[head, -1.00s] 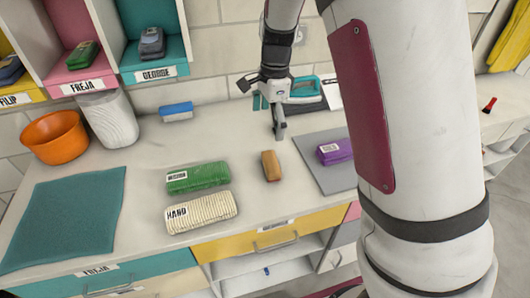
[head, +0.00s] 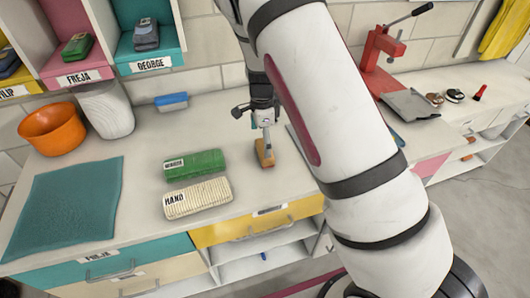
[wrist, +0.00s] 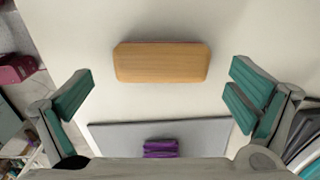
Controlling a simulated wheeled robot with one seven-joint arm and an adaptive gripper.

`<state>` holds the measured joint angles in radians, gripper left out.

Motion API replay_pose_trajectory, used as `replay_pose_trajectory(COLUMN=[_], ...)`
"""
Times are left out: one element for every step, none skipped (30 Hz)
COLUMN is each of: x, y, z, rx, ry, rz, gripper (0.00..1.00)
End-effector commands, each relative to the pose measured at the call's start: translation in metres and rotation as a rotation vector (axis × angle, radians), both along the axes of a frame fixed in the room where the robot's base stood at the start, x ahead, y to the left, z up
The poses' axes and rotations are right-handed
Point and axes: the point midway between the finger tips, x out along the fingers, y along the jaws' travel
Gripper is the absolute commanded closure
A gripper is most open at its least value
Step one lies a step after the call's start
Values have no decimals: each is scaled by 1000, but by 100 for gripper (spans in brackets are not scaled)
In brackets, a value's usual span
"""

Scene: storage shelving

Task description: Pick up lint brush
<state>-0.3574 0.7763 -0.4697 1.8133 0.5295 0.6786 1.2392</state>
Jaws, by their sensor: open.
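A tan, wood-coloured block (head: 266,160), which looks like the lint brush, lies on the white counter. In the wrist view the brush (wrist: 160,62) lies lengthwise across the picture, ahead of and between the finger pads. My gripper (head: 266,143) is just above the brush in the head view, pointing down and partly covering it. In the wrist view my gripper (wrist: 160,88) is open, with teal pads wide apart on either side and nothing held. The brush's underside is hidden.
Green (head: 195,163) and cream (head: 198,197) brushes lie to the left on the counter (head: 140,170). A blue-topped brush (head: 171,102) is at the back. A grey mat (wrist: 105,135) with a purple item (wrist: 160,148) lies near the gripper. A red press (head: 382,48) stands right.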

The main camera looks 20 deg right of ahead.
Motion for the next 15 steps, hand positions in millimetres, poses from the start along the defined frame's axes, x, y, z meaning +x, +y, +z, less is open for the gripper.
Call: replay_pose_trajectory(x=[-1,-2,-2,-1,-1,-1,-1,0,0,0,0,0,1,1,1], y=[-2,-3,-5,-6,-7,-8,-9,-8,-8,-8,-8,-7,-7,-7,-7], z=[-5,-9,-14,-18,-22,-28,-32,-36,-40,-43,-45,-47,-48,-49,-49], rx=[-1,-1,-1,-1,-1,-1,-1,-1,-1,0,0,0,0,0,0], ry=[4,4,4,4,4,5,4,3,3,2,2,2,2,2,1], rz=[-2,-3,-3,-2,-2,-2,-2,-2,-2,-1,0,0,0,0,0], gripper=[0,0,0,0,0,0,0,0,0,0,0,0,0,0,0])
